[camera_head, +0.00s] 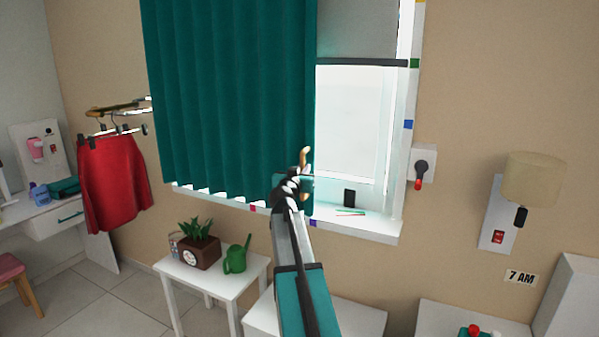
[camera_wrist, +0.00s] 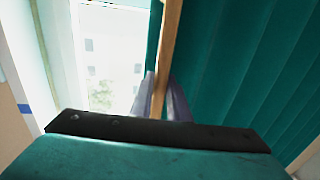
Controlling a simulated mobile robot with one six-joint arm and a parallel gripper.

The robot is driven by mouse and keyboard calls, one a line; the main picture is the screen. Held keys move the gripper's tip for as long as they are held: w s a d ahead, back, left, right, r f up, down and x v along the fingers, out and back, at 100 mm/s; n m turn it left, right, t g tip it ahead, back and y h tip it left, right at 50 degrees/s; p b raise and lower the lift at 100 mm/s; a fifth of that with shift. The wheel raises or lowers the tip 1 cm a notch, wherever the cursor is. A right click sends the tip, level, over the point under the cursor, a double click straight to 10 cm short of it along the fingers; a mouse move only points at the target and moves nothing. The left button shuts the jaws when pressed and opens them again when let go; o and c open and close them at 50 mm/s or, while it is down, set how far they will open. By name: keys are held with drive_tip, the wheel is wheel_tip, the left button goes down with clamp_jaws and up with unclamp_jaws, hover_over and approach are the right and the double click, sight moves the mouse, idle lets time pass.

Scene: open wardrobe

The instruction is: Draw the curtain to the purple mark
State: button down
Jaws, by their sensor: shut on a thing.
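The teal curtain (camera_head: 232,90) hangs over the left part of the window, and its right edge is at about the same picture column as the purple mark. It fills the right of the wrist view (camera_wrist: 240,60). The small purple mark (camera_head: 312,223) is on the front of the sill, just below the curtain's lower right corner. My gripper (camera_head: 304,180) is at the curtain's lower right edge. In the wrist view my gripper (camera_wrist: 161,100) is shut on a wooden rod (camera_wrist: 169,45) at the curtain's edge; the rod's upper end is out of view.
A pink mark (camera_head: 252,209) is further left on the sill; blue (camera_head: 408,124) and green (camera_head: 415,63) marks are on the right frame. A black object (camera_head: 349,198) stands on the sill (camera_head: 370,228). A white table (camera_head: 205,278) with a plant and green can (camera_head: 236,258) is below.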

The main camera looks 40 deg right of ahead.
drive_tip(key=shift+r, duration=0.1)
drive_tip(key=c, duration=1.7)
unclamp_jaws()
drive_tip(key=shift+w+d, duration=0.1)
drive_tip(key=shift+a, duration=0.25)
drive_tip(key=shift+b+v, duration=1.95)
drive_tip(key=shift+v, duration=4.9)
drive_tip(key=shift+d, duration=0.1)
